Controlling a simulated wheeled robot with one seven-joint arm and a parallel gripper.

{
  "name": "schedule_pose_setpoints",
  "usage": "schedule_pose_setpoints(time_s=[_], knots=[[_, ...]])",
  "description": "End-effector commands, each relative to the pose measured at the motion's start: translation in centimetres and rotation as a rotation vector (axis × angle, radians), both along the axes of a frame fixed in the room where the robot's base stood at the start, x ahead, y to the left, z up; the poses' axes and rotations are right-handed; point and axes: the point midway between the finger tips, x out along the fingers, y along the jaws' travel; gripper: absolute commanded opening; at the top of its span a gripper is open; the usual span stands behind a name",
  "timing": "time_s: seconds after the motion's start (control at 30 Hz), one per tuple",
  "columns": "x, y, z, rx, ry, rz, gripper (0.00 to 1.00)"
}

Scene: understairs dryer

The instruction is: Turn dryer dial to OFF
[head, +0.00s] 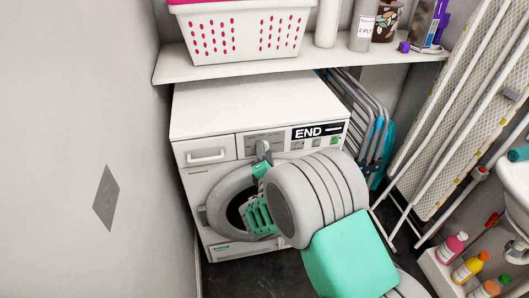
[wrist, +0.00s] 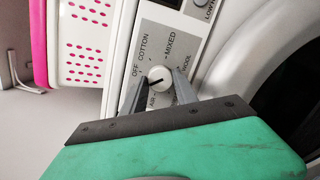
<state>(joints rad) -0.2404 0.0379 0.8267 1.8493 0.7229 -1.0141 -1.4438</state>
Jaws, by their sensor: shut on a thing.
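The dryer (head: 235,105) is a white front-loader with a display reading END. Its dial (wrist: 158,76) is a small white round knob with a dark pointer mark, on a grey panel (wrist: 171,22) printed OFF, COTTON, MIXED, WOOL and AIR. The mark seems to point to the lower left in the wrist view, between OFF and AIR; I cannot tell the exact setting. My gripper (wrist: 159,88) has one grey finger on each side of the dial and is shut on it. In the head view my gripper (head: 263,150) is at the control panel and hides the dial.
A shelf (head: 300,65) with a white laundry basket (head: 240,35) and bottles runs above the dryer. A wall (head: 80,150) stands close on the left.

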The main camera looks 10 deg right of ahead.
Motion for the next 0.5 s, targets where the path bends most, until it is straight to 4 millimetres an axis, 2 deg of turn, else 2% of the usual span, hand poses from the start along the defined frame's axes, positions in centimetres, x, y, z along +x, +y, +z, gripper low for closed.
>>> schedule_pose_setpoints(time_s=[0.5], knots=[[-0.04,-0.11,0.15,0.397,0.001,-0.001,0.0]])
